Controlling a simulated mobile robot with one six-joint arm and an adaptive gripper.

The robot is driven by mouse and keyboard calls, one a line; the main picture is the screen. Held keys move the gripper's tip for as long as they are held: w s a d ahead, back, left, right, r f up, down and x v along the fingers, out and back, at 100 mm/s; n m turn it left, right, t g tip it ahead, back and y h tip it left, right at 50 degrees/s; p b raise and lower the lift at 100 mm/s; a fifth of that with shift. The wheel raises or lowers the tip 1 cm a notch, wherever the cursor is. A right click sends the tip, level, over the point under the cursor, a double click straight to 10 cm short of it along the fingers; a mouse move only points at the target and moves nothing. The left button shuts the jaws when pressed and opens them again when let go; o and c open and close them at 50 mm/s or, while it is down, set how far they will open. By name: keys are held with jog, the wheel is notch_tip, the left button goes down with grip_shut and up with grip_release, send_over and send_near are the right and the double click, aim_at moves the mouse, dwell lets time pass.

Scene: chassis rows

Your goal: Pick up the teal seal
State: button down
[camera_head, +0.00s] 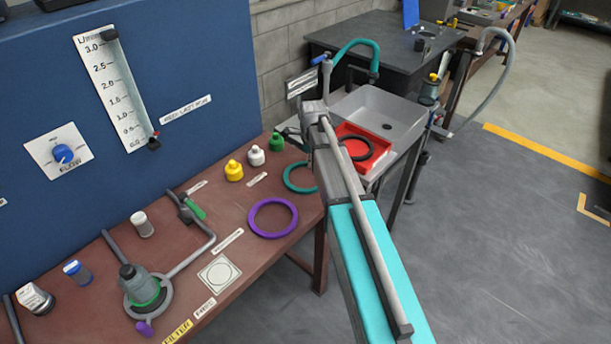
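The teal seal (287,181) is a flat ring lying on the right end of the brown bench, beyond the purple ring. Its right part is hidden behind my arm. My gripper (292,136) shows only as small dark parts at the far end of my arm, above and behind the teal seal in the picture. It appears apart from the seal. The arm hides much of it, and whether its fingers are open or shut does not show.
A purple ring (251,218) lies nearer on the bench (240,262). A red tray (377,164) holding a dark ring (368,155) sits by a grey sink (398,109). A blue panel (200,60) rises behind.

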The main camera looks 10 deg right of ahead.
jog(key=shift+r, duration=0.15)
notch_tip(320, 180, up, 2)
jog(key=shift+r+p, duration=0.1)
jog(key=shift+p, duration=1.15)
jog(key=s+d+r+p, duration=0.3)
jog(key=s+r+p, duration=0.7)
jog(key=s, duration=0.3)
jog(key=shift+s+r, duration=0.25)
jog(key=shift+s, duration=0.1)
